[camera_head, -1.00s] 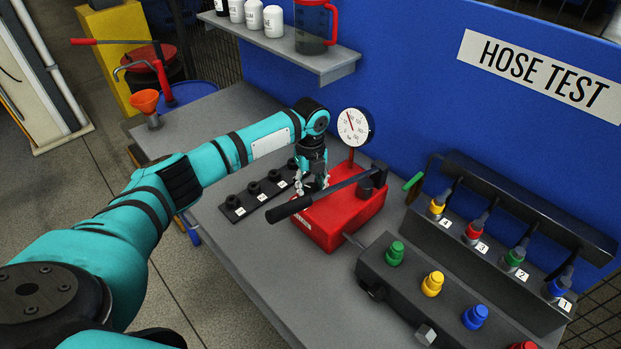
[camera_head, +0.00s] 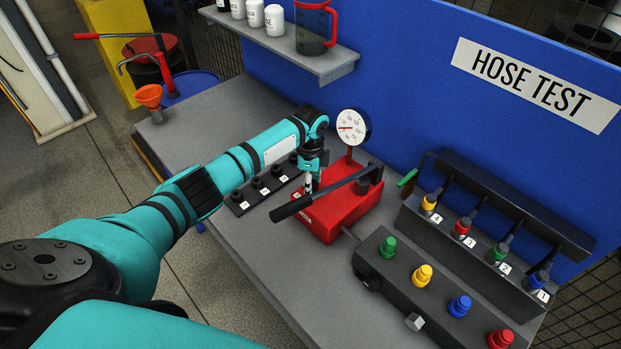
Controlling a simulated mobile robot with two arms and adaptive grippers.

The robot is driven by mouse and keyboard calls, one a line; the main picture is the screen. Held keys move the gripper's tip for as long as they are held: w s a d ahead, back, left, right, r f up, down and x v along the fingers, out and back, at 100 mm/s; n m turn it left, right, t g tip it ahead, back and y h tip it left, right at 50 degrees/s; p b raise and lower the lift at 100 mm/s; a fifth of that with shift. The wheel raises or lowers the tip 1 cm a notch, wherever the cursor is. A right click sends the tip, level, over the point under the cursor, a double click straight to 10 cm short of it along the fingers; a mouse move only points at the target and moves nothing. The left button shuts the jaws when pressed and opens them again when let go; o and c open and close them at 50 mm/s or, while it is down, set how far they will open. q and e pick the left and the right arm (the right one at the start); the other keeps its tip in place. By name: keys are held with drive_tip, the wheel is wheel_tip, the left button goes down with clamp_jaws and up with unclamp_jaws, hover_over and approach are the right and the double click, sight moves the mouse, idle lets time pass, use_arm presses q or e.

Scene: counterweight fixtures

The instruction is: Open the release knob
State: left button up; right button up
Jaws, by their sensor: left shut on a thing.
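The red hand pump (camera_head: 345,214) sits on the grey bench, with a black lever (camera_head: 318,195) lying across its top. A round white gauge (camera_head: 351,127) stands on a red stem behind it, its needle pointing roughly left. My left gripper (camera_head: 309,187) points down at the left side of the pump, behind the lever. It is shut on a small part there, apparently the release knob. The knob itself is hidden by the fingers and lever. My right gripper is not in view.
A black strip of numbered sockets (camera_head: 240,204) lies left of the pump. A dark manifold with coloured caps (camera_head: 400,275) and a rack of coloured hose fittings (camera_head: 480,235) stand to the right. An orange funnel (camera_head: 150,96) is at the far left.

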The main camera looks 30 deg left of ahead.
use_arm(q)
drive_tip(key=shift+n, duration=1.6)
drive_tip(key=shift+r, duration=0.1)
drive_tip(key=o, duration=1.2)
wheel_tip(320, 180, up, 12)
drive_tip(key=shift+f, duration=0.1)
